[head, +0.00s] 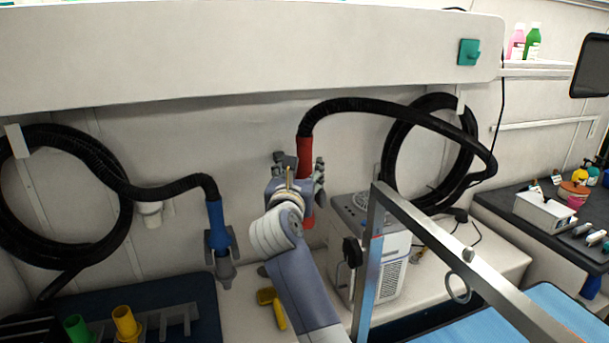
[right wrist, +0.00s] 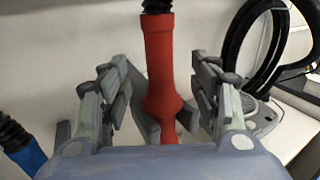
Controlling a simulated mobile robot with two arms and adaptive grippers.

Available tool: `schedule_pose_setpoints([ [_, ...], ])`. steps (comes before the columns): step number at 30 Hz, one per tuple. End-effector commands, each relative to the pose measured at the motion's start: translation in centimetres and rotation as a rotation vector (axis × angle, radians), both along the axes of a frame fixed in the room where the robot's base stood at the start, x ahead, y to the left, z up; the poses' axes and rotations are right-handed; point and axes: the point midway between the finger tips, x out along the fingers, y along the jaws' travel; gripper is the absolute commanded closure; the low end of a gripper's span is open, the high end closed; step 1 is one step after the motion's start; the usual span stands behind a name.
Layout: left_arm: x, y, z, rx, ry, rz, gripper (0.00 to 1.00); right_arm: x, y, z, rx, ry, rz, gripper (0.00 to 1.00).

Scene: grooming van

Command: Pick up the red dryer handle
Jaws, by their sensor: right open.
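The red dryer handle (head: 305,148) hangs upright by the back wall, with a black hose joined to its top. In the right wrist view the red handle (right wrist: 158,62) stands between the two fingers, with a gap on each side. A grey holder (right wrist: 146,118) shows behind its lower part. My right gripper (head: 300,167) is open around the handle and hides part of it in the head view. The gripper's fingers also show in the right wrist view (right wrist: 156,80). My left gripper is not in view.
A blue dryer handle (head: 216,216) hangs in a grey holder to the left. A grey machine (head: 375,262) stands right of my arm, behind a metal frame (head: 440,246). A yellow brush (head: 272,305) lies on the counter. A long white cabinet (head: 240,50) overhangs the wall.

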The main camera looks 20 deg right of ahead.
Motion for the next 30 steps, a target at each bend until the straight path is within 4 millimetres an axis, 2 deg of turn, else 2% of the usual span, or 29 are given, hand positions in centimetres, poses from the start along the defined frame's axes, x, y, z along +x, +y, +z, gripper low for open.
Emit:
schedule_pose_setpoints([
  [1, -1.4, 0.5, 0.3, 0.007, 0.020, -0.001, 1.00, 0.6, -0.3, 0.1, -0.003, 0.003, -0.002, 0.43],
  [3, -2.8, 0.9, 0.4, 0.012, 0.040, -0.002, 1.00, 1.2, -0.6, 0.1, -0.001, 0.002, -0.001, 0.43],
  [6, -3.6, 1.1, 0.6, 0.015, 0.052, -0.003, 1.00, 1.6, -0.8, 0.1, -0.001, 0.002, -0.001, 0.43],
  [10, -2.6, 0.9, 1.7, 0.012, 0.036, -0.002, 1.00, 2.8, -1.4, 0.4, -0.004, 0.003, -0.003, 0.43],
  [14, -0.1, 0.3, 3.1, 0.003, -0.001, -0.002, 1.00, 4.5, -2.1, 0.5, -0.005, 0.003, -0.003, 0.43],
  [18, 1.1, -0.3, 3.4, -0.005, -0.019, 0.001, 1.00, 5.8, -2.7, 0.2, -0.003, 0.003, -0.002, 0.43],
  [27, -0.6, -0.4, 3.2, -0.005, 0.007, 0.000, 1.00, 6.3, -2.8, 0.0, 0.000, 0.001, 0.000, 0.43],
  [28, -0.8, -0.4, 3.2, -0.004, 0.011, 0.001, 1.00, 6.3, -2.8, 0.0, 0.000, 0.001, 0.000, 0.45],
  [30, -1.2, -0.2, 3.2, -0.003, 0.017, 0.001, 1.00, 6.2, -2.8, 0.0, 0.000, 0.001, 0.000, 0.61],
])
